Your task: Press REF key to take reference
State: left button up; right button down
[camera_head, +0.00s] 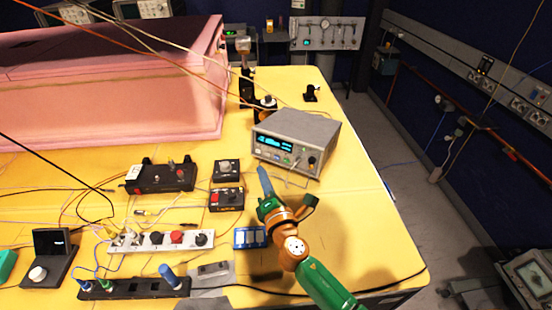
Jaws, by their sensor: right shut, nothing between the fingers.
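A grey box instrument (297,140) with a lit blue display (275,143) stands on the yellow bench, right of centre. Its front panel has small buttons and a dark knob below and beside the display. The key labels are too small to read, so I cannot tell which one is REF. My right gripper (262,172) comes in from the bottom right on a green and orange arm. It is shut and empty, with its blue fingers pointing up the picture just in front of the instrument's lower left front. I cannot tell whether the fingertips touch anything. My left gripper is not in view.
Two small black boxes (227,198) and a larger black unit (161,178) stand left of my right gripper. A white strip (155,239) with knobs and several cables lies nearer. A pink foam enclosure (120,85) fills the back left. The bench's right side is mostly clear.

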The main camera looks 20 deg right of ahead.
aim_at(277, 158)
jog(key=w+d, duration=0.1)
jog(key=w+d+b, duration=0.1)
jog(key=shift+w+d+f, duration=0.15)
jog(key=shift+d+f, duration=0.25)
jog(key=shift+w+d, duration=0.6)
jog(key=shift+d+f+b, duration=0.1)
jog(key=shift+b, duration=0.2)
dwell(1.1)
jog(key=shift+w+d, duration=0.2)
jog(key=shift+w, duration=0.05)
jog(key=shift+w+d, duration=0.2)
dwell(0.5)
jog(key=shift+s, duration=0.1)
jog(key=shift+s+a, duration=0.4)
jog(key=shift+a, duration=0.1)
